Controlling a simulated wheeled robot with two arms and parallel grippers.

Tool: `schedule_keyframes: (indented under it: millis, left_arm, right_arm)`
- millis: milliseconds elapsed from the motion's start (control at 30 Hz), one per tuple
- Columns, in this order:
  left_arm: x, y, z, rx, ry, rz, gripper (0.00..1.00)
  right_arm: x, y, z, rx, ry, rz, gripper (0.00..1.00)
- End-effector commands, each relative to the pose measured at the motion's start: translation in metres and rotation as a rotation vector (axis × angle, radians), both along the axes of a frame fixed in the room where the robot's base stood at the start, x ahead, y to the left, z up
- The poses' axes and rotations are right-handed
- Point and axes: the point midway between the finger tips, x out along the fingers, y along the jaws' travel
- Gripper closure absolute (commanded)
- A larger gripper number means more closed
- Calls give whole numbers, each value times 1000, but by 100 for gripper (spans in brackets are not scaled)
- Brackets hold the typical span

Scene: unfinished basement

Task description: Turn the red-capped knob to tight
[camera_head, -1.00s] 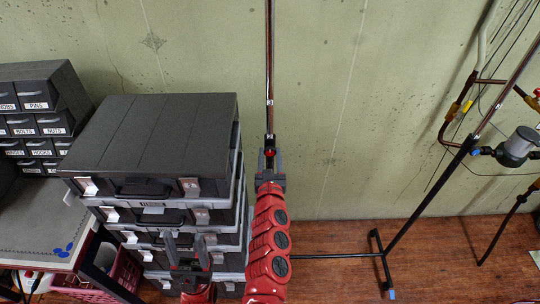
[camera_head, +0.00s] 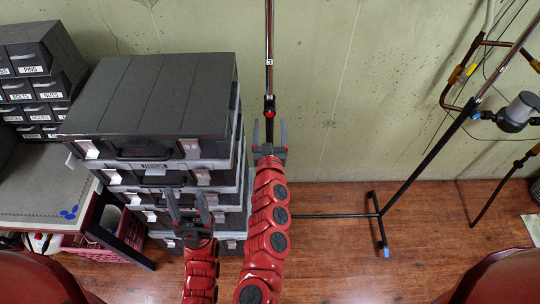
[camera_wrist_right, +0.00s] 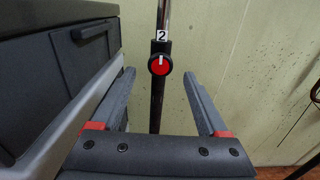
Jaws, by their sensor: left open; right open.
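The red-capped knob (camera_head: 269,114) is on a dark vertical pole, just under a label "2". In the right wrist view the knob (camera_wrist_right: 160,64) has a red face, a black rim and a white pointer mark standing about upright. My right gripper (camera_head: 269,126) is open, just below the knob in the head view. In the right wrist view its fingers (camera_wrist_right: 159,73) stand wide on the left and right of the knob, clear of it. I cannot tell the exact depth gap. My left gripper (camera_head: 187,202) is open and empty in front of the stacked cases.
Stacked grey cases (camera_head: 150,85) stand close to the left of the pole. Small labelled drawers (camera_head: 35,60) and a table (camera_head: 35,190) are further left. A black stand (camera_head: 420,178) and copper pipes (camera_head: 449,90) are at the right. The wall behind is flat.

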Motion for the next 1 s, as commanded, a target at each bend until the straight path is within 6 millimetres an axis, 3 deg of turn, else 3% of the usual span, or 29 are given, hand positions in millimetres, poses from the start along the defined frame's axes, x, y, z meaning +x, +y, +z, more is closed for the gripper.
schedule_keyframes:
  millis: [200,500,800,1000]
  left_arm:
    - [0,0,1,0,0,0,43]
    - [0,0,-7,0,0,0,43]
    - [0,0,-16,0,0,0,43]
    - [0,0,-18,0,0,0,43]
  right_arm:
    - [-42,2,0,0,0,5,23]
    - [-87,2,-1,-1,-3,6,23]
    - [-121,3,-2,-1,-1,7,23]
    - [-132,0,0,0,-2,2,23]
